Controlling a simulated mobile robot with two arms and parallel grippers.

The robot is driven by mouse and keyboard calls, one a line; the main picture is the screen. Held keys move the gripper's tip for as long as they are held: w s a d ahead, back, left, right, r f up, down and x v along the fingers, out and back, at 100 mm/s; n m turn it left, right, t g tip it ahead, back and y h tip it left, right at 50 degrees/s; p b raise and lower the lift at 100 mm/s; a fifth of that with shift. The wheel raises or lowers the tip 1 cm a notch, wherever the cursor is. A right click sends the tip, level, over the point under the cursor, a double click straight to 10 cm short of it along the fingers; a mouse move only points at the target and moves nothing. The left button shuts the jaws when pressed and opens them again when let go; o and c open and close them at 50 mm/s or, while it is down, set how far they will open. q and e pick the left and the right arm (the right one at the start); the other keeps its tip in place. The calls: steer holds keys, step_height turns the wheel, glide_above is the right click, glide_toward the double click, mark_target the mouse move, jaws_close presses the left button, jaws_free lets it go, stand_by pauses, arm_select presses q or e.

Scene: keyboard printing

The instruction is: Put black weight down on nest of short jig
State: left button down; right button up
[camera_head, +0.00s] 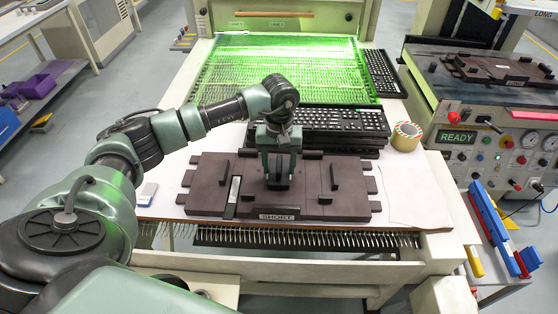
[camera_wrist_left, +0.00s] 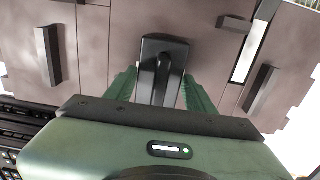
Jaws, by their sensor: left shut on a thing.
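The brown short jig (camera_head: 350,205), marked SHORT on its front edge, lies on the white table top. My left gripper (camera_head: 279,168) points down over the middle of the jig and is shut on the black weight (camera_head: 278,183). In the left wrist view the weight (camera_wrist_left: 163,58) sits between my two green fingers (camera_wrist_left: 160,92), with the jig's brown surface (camera_wrist_left: 90,40) behind it. I cannot tell whether the weight touches the jig. The nest under it is hidden by the weight and gripper. My right gripper is not in view.
Stacked black keyboards (camera_head: 340,122) stand behind the jig, with a tape roll (camera_head: 405,137) at their right. Dark upright bars (camera_head: 334,177) and a pale metal strip (camera_head: 233,190) are on the jig. White paper (camera_head: 405,190) lies at right. A second jig (camera_head: 500,68) is on the READY machine.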

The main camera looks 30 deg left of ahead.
mark_target(279, 164)
arm_select(q)
steer(key=shift+r, duration=0.1)
steer(key=c, duration=0.5)
jaws_free()
steer(key=shift+s, duration=0.1)
steer(key=shift+r, duration=0.1)
steer(key=shift+r+b, duration=1.35)
steer(key=shift+r, duration=4.55)
steer(key=shift+d, duration=0.1)
